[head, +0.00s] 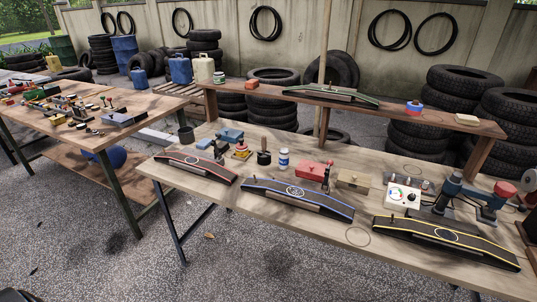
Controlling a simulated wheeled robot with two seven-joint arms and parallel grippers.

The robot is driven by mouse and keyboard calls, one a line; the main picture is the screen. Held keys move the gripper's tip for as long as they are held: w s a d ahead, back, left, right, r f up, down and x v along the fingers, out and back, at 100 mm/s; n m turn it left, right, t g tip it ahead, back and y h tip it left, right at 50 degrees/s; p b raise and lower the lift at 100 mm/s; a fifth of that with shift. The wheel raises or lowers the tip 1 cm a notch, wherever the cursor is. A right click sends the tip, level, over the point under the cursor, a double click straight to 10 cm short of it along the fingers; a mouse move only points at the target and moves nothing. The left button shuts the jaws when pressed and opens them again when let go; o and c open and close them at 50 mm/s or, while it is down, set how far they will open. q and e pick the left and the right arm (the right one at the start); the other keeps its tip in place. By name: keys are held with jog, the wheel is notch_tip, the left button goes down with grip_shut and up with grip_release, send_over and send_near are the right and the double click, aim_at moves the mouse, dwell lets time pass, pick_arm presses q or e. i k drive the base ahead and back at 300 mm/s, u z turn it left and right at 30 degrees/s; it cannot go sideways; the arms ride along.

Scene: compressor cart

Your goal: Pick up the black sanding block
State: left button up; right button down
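I cannot pick out the black sanding block with certainty. A small black block-like object with an upright knob (264,157) stands mid-bench, between a red-and-yellow item and a white bottle with a blue label; it may be the block, but it is too small to tell. Neither gripper shows clearly in the head view. Only a dark piece, perhaps of my own body, shows at the bottom left corner.
The near wooden bench (285,222) holds three long dark ramp-like pieces trimmed red (196,167), blue (297,197) and yellow (444,239). Behind them are a red box (312,170), a white control box (402,196) and a raised shelf (375,112). A cluttered second bench (130,178) stands left.

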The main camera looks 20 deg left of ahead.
aim_at(223, 146)
jog(key=z, duration=2.8)
jog(key=k, duration=1.75)
jog(key=u, duration=2.15)
jog(key=i, duration=0.5)
jog(key=z, duration=0.05)
